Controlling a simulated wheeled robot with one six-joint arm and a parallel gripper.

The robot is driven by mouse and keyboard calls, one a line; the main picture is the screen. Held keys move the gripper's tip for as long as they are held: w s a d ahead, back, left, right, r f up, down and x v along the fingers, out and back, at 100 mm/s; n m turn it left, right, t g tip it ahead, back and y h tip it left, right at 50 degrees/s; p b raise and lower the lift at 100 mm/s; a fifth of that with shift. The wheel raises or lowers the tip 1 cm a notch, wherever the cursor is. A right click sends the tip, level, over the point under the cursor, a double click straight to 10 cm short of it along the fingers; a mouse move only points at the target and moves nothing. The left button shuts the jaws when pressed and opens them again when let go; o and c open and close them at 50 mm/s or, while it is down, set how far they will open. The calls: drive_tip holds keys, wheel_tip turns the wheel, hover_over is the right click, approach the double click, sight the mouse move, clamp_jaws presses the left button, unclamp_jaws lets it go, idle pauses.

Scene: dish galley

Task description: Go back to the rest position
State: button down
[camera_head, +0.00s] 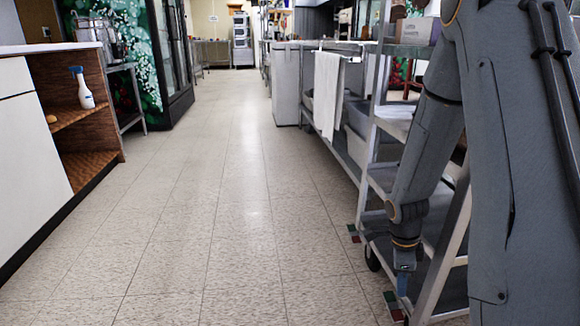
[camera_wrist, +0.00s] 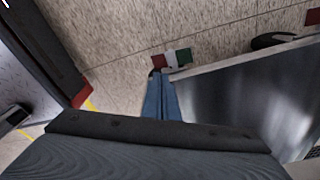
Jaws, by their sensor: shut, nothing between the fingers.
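My gripper (camera_head: 403,283) hangs at the lower right in the head view, in front of the metal shelf cart (camera_head: 382,176). In the wrist view its blue fingers (camera_wrist: 160,98) are together, with nothing between them. They point toward the speckled floor beside the edge of a metal shelf (camera_wrist: 245,95). I cannot tell whether the fingers touch that shelf edge.
The tiled aisle (camera_head: 220,180) is clear. A wooden cabinet (camera_head: 85,95) holding a spray bottle (camera_head: 81,88) stands at the left. A white towel (camera_head: 328,92) hangs on the right-hand counter. A cart wheel (camera_wrist: 272,40) stands close by in the wrist view.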

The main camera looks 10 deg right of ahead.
drive_tip(key=s+a+r+n+t+y+p, duration=0.1)
drive_tip(key=s+a+r+n, duration=0.1)
drive_tip(key=a+r+n, duration=0.8)
drive_tip(key=s+a+r+n+p, duration=0.25)
drive_tip(key=a+r+n, duration=0.25)
drive_tip(key=a+r, duration=0.6)
drive_tip(key=s+a+r+n+y+p, duration=0.1)
drive_tip(key=s+a+r+n+p, duration=0.1)
drive_tip(key=s+a+r+n, duration=0.45)
drive_tip(key=s+a+r+n+y+p, duration=0.1)
drive_tip(key=s+a+r+n, duration=0.3)
drive_tip(key=s+a+n, duration=0.65)
drive_tip(key=d+r+m+p, duration=0.4)
drive_tip(key=d+r+p, duration=0.7)
drive_tip(key=p, duration=0.7)
drive_tip(key=s+d+r+m+h+p, duration=0.1)
drive_tip(key=d+r+m+p, duration=0.4)
drive_tip(key=d+r+p, duration=0.5)
wheel_tip(320, 180, up, 7)
drive_tip(key=p, duration=0.9)
drive_tip(key=shift+s+d, duration=0.3)
drive_tip(key=shift+d, duration=0.05)
drive_tip(key=shift+f, duration=0.1)
